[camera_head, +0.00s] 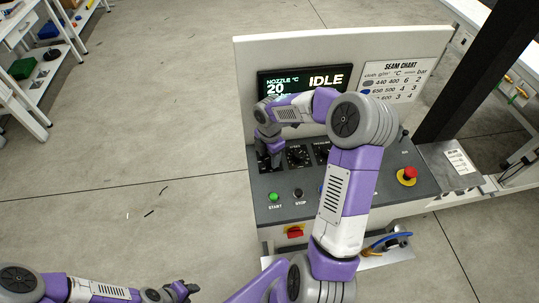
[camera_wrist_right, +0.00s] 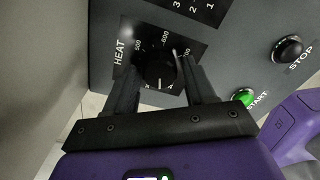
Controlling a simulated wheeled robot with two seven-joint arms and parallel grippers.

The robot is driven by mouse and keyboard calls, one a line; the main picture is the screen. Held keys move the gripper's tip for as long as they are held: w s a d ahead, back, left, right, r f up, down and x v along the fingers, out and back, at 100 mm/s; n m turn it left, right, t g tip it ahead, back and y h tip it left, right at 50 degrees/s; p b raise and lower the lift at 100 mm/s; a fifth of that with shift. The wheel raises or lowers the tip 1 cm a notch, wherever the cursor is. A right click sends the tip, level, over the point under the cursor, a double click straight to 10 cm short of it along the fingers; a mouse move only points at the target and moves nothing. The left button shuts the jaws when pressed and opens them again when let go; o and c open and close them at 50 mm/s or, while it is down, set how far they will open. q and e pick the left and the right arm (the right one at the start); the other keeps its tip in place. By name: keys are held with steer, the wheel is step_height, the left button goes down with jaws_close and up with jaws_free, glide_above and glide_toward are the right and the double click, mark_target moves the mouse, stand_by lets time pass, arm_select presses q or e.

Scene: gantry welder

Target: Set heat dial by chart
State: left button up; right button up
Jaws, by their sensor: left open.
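The heat dial (camera_wrist_right: 160,72) is a round black knob on a black plate marked HEAT, with 500, 600 and other numbers around it. My right gripper (camera_wrist_right: 160,80) is over it, one finger on each side; the fingers look open, with narrow gaps to the knob. In the head view my right gripper (camera_head: 268,160) hides most of this dial. The seam chart (camera_head: 395,80) is a white sheet at the panel's upper right; my arm covers its lower left. The display (camera_head: 305,82) reads NOZZLE °C 20 and IDLE. My left gripper (camera_head: 184,290) is open and empty, low over the floor.
Other dials (camera_head: 298,156) sit right of the heat dial. Below are a green START button (camera_head: 274,197), a black STOP button (camera_head: 298,193) and a red switch (camera_head: 295,232). A red emergency button (camera_head: 409,174) is at right. The floor left of the panel is mostly clear.

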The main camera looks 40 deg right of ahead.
steer(key=c, duration=0.8)
